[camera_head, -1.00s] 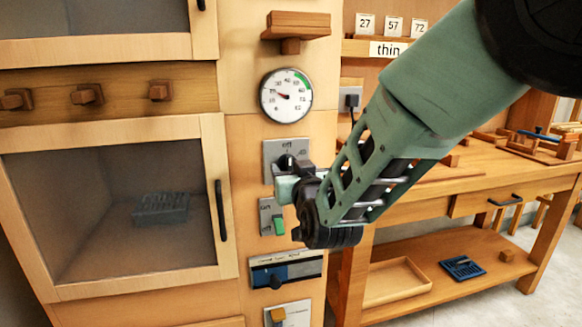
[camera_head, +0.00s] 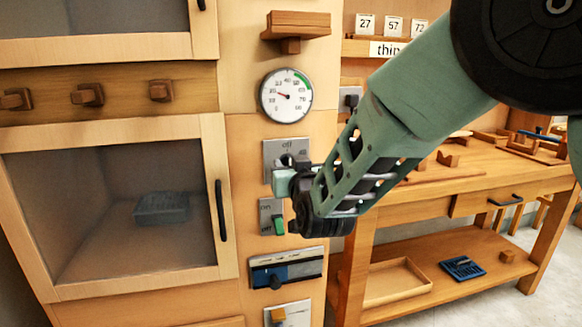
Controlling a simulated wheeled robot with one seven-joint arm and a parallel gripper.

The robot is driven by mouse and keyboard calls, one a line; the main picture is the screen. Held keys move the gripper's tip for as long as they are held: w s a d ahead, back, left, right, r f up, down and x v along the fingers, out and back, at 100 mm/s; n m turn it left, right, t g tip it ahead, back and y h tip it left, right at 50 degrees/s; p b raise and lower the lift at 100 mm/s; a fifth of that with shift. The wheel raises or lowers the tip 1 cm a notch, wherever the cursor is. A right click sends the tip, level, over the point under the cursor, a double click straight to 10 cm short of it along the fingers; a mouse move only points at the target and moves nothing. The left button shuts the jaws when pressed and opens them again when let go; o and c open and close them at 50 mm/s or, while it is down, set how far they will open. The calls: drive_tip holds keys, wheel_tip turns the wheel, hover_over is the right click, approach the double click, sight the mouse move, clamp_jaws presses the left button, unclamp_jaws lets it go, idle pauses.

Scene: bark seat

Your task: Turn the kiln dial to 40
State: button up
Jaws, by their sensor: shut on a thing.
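The kiln dial's grey plate (camera_head: 272,150) is on the wooden front panel, below a round gauge. It reads "off" at the top, with what looks like "40" at the upper right. My gripper (camera_head: 290,166) is at the dial, shut on its dark knob. The gripper and wrist hide most of the knob, so I cannot tell where its pointer stands.
The gauge (camera_head: 286,95) is above the dial. A green on/off switch (camera_head: 279,224) and a blue slider panel (camera_head: 287,269) are close below. A kiln door with a black handle (camera_head: 221,211) is left. A workbench (camera_head: 470,185) stands right.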

drive_tip(key=shift+d+f+m+b, duration=0.1)
drive_tip(key=shift+m+b, duration=2.75)
drive_tip(key=shift+d+f+m+b, duration=0.1)
drive_tip(key=shift+m+b, duration=2.7)
drive_tip(key=shift+m, duration=0.05)
drive_tip(key=o, duration=1)
drive_tip(key=shift+r, duration=0.1)
drive_tip(key=shift+c, duration=0.2)
